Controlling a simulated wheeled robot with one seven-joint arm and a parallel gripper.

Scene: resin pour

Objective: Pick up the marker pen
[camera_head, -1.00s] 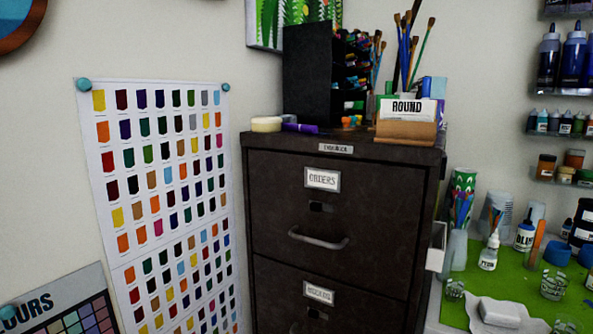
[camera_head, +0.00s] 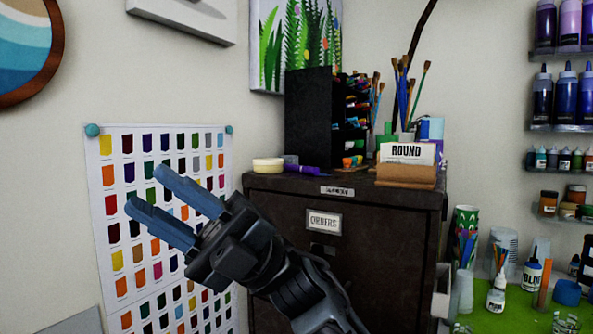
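A purple marker pen (camera_head: 308,171) lies on top of the dark filing cabinet (camera_head: 262,184), near its front edge. Its left end is beside a roll of tape (camera_head: 268,165). More pens of several colours fill a black rack (camera_head: 308,118) behind it. My gripper (camera_head: 148,188) is in front of the cabinet and to the left, its two blue-grey fingers pointing up and left. The fingers are apart with nothing between them. My gripper is clear of the purple marker, and my arm hides part of the cabinet front.
A brown holder with a "ROUND" card (camera_head: 406,152) and upright brushes (camera_head: 404,90) stand on the cabinet's right side. A colour chart (camera_head: 111,249) hangs on the wall behind my gripper. A green worktop (camera_head: 520,308) with bottles is at the lower right.

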